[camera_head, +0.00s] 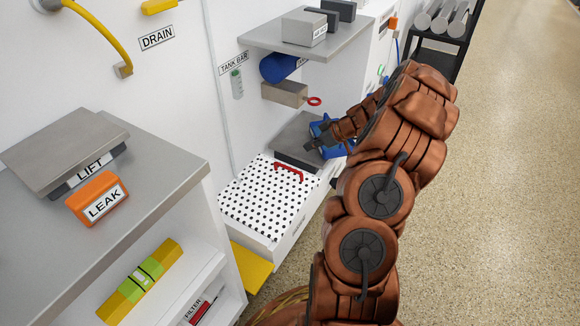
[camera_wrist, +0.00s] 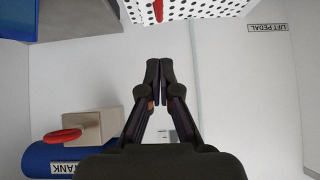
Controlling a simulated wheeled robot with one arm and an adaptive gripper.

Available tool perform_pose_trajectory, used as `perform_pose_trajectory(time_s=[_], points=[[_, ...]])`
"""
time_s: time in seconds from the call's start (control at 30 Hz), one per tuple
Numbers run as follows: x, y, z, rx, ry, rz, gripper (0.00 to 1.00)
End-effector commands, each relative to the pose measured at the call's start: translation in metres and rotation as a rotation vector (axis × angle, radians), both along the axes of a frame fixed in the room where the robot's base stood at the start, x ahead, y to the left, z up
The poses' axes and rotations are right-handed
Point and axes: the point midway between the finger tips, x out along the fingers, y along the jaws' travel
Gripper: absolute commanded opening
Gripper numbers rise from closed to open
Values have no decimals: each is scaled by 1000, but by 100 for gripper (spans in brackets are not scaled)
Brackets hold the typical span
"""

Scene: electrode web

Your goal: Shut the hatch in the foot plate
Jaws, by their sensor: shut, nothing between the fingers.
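A white perforated plate (camera_head: 255,200) with a red handle (camera_head: 289,172) near its far edge lies low against the wall in the head view. The plate (camera_wrist: 200,8) and part of the red handle (camera_wrist: 158,9) also show at the top of the wrist view. I see no distinct hatch outline in it and cannot tell whether it is open. My gripper (camera_head: 309,146) is shut and empty, beyond the plate and above a dark grey slab. In the wrist view my gripper (camera_wrist: 159,68) has its fingertips together, apart from the plate and handle.
The dark grey slab (camera_head: 296,155) lies just beyond the plate, with a blue part beside it. Above are a blue tank (camera_head: 279,67), a grey block (camera_head: 284,93) with a red ring, and a shelf (camera_head: 305,42). A counter (camera_head: 150,165) stands at left. The floor at right is clear.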

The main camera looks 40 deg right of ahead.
Motion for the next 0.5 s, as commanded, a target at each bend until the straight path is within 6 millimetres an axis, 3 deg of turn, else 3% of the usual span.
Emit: perform_pose_trajectory(time_s=[0.17, 0.5], points=[[5, 2, -7, 12, -5, -13, 0], [40, 19, -50, 11, -3, -10, 0]])
